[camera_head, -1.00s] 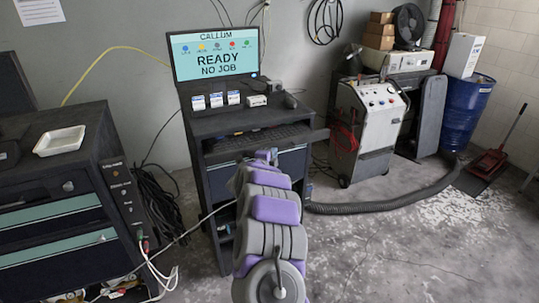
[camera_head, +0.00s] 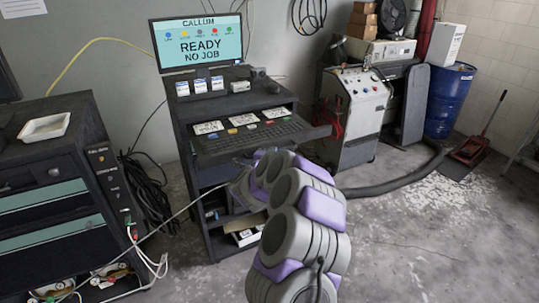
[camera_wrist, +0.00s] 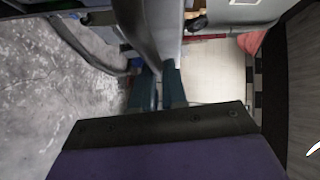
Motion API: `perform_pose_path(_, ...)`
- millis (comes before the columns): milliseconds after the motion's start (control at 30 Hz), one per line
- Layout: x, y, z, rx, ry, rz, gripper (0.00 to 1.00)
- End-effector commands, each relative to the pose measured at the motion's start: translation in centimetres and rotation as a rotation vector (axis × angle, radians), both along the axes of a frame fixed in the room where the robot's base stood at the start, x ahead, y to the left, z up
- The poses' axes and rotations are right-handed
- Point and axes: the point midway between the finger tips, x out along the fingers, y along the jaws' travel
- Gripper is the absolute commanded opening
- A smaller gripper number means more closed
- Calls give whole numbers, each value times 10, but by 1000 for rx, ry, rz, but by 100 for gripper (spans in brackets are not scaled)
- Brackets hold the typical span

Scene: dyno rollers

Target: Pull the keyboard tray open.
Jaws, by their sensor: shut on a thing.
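The black keyboard tray (camera_head: 314,133) stands out from the dark cabinet in the head view. A dark keyboard (camera_head: 250,138) lies along its front. Cards and small coloured items (camera_head: 240,120) show on the tray behind the keyboard. My gripper is at the tray's front in the head view, mostly hidden behind my arm. In the wrist view, my gripper's (camera_wrist: 157,84) two dark fingers are close together on a dark edge of the tray; the exact contact is hard to see.
A monitor (camera_head: 199,42) reading READY NO JOB stands on the cabinet (camera_head: 196,225). A drawer unit with a white tray (camera_head: 44,127) is at left. A white machine (camera_head: 352,115) and grey hose (camera_head: 400,180) are at right. Floor at the front right is clear.

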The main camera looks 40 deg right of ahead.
Motion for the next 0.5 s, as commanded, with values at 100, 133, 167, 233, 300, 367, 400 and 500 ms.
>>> perform_pose_path(100, -3, -2, -5, 8, 6, -7, 0)
perform_pose_path(133, -3, -2, -5, 8, 6, -7, 0)
perform_pose_path(167, -3, -2, -5, 8, 6, -7, 0)
perform_pose_path(233, -3, -2, -5, 8, 6, -7, 0)
perform_pose_path(300, -3, -2, -5, 8, 6, -7, 19)
perform_pose_path(367, -3, -2, -4, 7, 5, -6, 25)
perform_pose_path(400, -3, -1, -4, 7, 4, -6, 29)
perform_pose_path(500, -3, 1, -2, 3, 3, -5, 38)
